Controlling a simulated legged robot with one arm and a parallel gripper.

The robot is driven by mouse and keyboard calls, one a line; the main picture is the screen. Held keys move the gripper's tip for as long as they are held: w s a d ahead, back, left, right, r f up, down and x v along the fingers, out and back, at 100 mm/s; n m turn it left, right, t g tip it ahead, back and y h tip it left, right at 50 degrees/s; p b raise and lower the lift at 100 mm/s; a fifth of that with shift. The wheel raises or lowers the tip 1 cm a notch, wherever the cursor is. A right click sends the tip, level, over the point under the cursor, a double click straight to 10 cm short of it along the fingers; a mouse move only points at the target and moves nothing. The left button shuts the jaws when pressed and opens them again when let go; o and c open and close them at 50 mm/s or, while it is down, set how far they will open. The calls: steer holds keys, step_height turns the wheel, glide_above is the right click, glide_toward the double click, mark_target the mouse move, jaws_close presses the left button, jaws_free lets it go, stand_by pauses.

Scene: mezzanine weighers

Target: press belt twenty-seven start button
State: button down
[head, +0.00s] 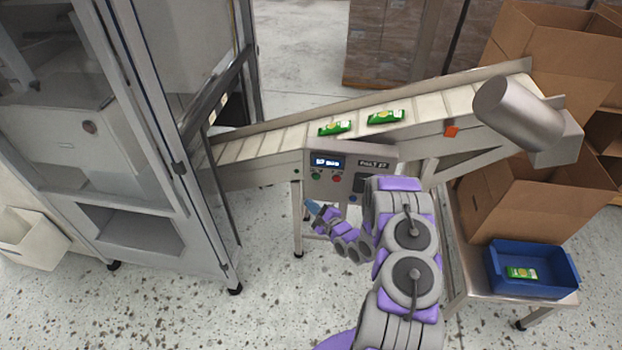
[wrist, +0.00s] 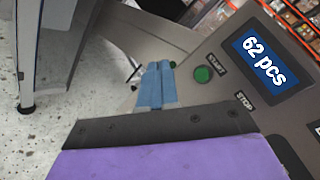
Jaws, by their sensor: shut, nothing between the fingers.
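The control panel (head: 349,165) is a grey box on the side of the inclined belt, with a lit display and a plate that seems to read "BELT 27". The green start button (head: 316,177) sits at its lower left, beside the red stop button (head: 337,178). In the wrist view the green start button (wrist: 203,74) is marked START, near a display (wrist: 264,62) reading "62 pcs". My gripper (head: 311,206) is shut and empty, below and in front of the panel. Its blue fingertips (wrist: 159,70) are left of the start button, apart from it in the picture.
The belt (head: 283,147) carries two green packets (head: 386,117). A blue bin (head: 533,287) with one green packet stands on a metal table at right. Cardboard boxes (head: 545,190) stand behind it. A glass-sided machine cabinet (head: 130,230) is at left. Floor lies open below the panel.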

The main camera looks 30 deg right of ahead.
mark_target(316, 177)
steer(key=w+d+b, duration=0.1)
steer(key=w+d, duration=0.4)
steer(key=w, duration=0.2)
steer(key=shift+w, duration=0.15)
stand_by(0.7)
steer(key=shift+d, duration=0.15)
steer(key=shift+d+f, duration=0.1)
steer(key=shift+d, duration=0.2)
steer(key=shift+a, duration=0.3)
steer(key=shift+d, duration=0.25)
steer(key=shift+a, duration=0.2)
stand_by(0.4)
